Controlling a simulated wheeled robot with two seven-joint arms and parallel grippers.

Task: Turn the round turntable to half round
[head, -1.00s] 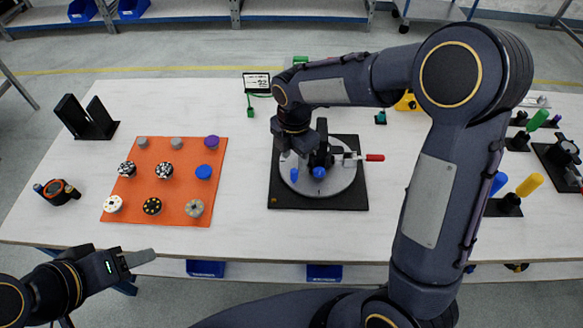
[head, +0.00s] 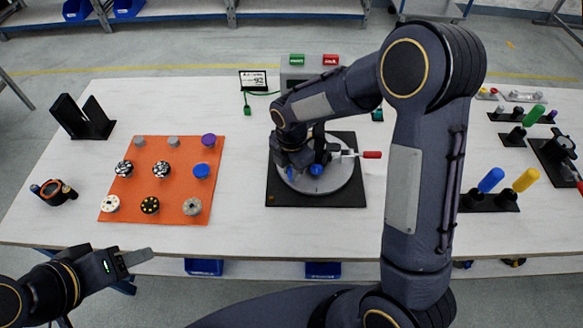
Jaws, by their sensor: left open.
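The round turntable (head: 335,182) is a grey disc on a square black base (head: 345,201) near the middle of the white table. A dark fixture with a red-handled lever (head: 371,154) sits on the disc, the handle pointing right. A blue knob (head: 316,169) shows near the disc's centre, and another blue part shows to its left. My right gripper (head: 297,165) is down over the disc's left part. Its fingers are partly hidden among the dark fixture, so I cannot tell whether they grip anything. My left gripper (head: 135,258) is open and empty, off the table's front edge.
An orange mat (head: 172,212) with several round knobs lies left of the turntable. A black stand (head: 85,122) and a black-orange ring (head: 55,193) are farther left. Coloured handles (head: 526,180) stand at right. A small display (head: 253,81) and button box stand behind.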

